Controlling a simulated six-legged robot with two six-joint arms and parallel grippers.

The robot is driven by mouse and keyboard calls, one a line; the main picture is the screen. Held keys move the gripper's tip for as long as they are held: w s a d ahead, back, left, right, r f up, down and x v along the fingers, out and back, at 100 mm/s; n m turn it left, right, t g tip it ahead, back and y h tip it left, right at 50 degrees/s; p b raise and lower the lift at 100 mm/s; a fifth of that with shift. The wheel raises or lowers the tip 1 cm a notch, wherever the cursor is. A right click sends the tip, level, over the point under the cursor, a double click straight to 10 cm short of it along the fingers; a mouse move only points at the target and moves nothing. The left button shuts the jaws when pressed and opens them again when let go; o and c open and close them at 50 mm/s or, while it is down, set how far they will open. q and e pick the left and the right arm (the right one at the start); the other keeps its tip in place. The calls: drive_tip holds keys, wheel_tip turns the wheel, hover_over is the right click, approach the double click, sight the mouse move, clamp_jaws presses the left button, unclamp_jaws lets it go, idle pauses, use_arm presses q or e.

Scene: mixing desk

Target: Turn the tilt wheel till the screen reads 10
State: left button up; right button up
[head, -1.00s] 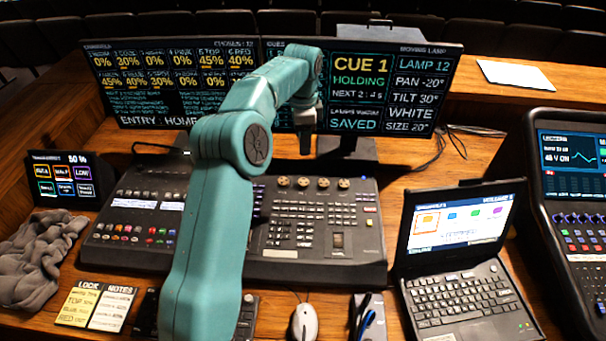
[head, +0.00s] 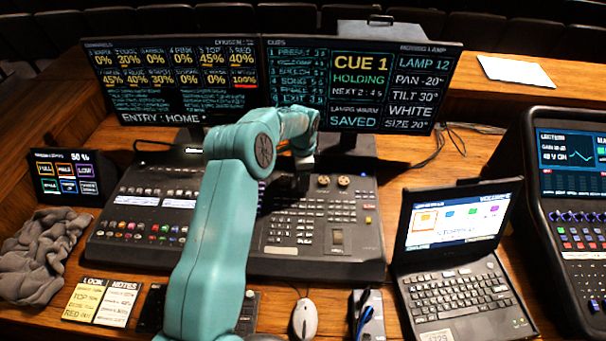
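The monitor's right panel (head: 412,83) reads TILT 30°, with PAN -20°, LAMP 12, WHITE and SIZE 20° around it. A row of small tan wheels runs along the console's upper right. Two show, a left one (head: 323,181) and a right one (head: 343,181); no label tells me which is tilt. The row's left end is hidden behind my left gripper (head: 287,188). That gripper points down over the console just left of the visible wheels. I cannot tell whether it touches a wheel, or whether its fingers are open. My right gripper is not in view.
The console (head: 310,265) fills the middle of the desk, with the wide monitor close behind. A laptop (head: 455,270) and a second console (head: 575,215) stand at right. A mouse (head: 304,318), note cards (head: 118,303), a grey cloth (head: 40,255) and a small screen (head: 68,177) lie around.

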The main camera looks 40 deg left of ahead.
use_arm(q)
drive_tip(key=shift+w+f, duration=0.1)
drive_tip(key=shift+w+a+f, duration=0.1)
drive_tip(key=c, duration=1)
drive_tip(key=shift+c, duration=0.2)
drive_tip(key=shift+n+b, duration=0.7)
drive_tip(key=shift+b, duration=0.05)
drive_tip(key=shift+n+b, duration=0.85)
drive_tip(key=shift+n, duration=0.25)
drive_tip(key=shift+r+n+b, duration=0.15)
drive_tip(key=shift+n+b, duration=0.35)
drive_tip(key=shift+n, duration=0.55)
drive_tip(key=shift+r+n+b, duration=0.1)
drive_tip(key=shift+n+b, duration=0.35)
drive_tip(key=shift+n, duration=0.6)
